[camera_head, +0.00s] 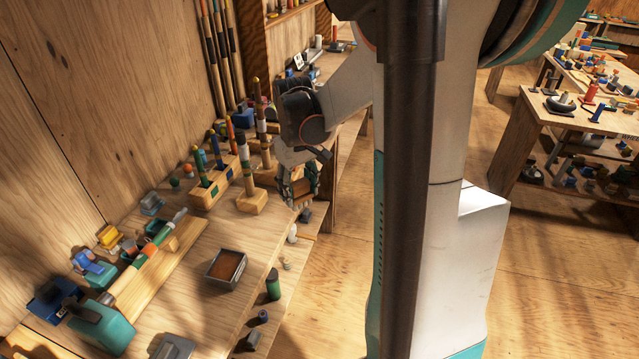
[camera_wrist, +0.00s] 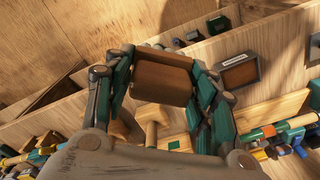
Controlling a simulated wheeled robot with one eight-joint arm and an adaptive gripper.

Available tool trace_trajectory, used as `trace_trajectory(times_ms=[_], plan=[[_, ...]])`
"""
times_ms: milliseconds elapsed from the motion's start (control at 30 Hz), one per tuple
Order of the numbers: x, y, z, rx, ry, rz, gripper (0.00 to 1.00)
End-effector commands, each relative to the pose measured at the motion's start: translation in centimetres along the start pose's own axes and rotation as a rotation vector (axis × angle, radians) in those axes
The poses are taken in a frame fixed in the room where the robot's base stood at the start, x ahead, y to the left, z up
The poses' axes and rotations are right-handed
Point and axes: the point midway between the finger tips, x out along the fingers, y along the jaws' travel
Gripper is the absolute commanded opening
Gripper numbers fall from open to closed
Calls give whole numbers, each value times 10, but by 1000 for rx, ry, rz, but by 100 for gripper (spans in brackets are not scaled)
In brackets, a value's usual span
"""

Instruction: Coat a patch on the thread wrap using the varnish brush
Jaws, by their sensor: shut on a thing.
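My gripper (camera_head: 300,188) is over the far right part of the bench. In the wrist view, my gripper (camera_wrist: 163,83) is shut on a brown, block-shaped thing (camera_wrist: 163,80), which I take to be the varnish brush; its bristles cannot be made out. The rod with the banded thread wrap (camera_head: 148,257) lies on a wooden stand (camera_head: 165,272) at the left of the bench, well apart from my gripper. The banded rod also shows at the lower right of the wrist view (camera_wrist: 285,132). A square grey dish with a brown filling (camera_head: 226,269) stands on the bench; it also shows in the wrist view (camera_wrist: 238,71).
Upright floats stand in wooden blocks (camera_head: 215,187) (camera_head: 252,200) between my gripper and the wall. A teal block (camera_head: 102,325) is by the near rod end. Small bottles (camera_head: 273,284) stand along a lower ledge. The bench around the dish is mostly clear.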

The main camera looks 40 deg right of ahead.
Motion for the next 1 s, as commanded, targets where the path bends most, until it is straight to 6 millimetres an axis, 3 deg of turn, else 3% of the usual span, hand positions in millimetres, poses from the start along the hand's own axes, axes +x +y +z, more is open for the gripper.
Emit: trace_trajectory(times_ms=[33, 200, 400, 500, 700, 1000], plan=[[9, -21, -10, -11, 0, 0, 32], [34, -87, -33, -11, 0, 0, 32], [60, -160, -46, -9, 0, 0, 32], [70, -186, -48, -6, 0, 0, 32], [79, -214, -48, -1, 0, 0, 32], [92, -218, -48, 0, 0, 0, 32]])
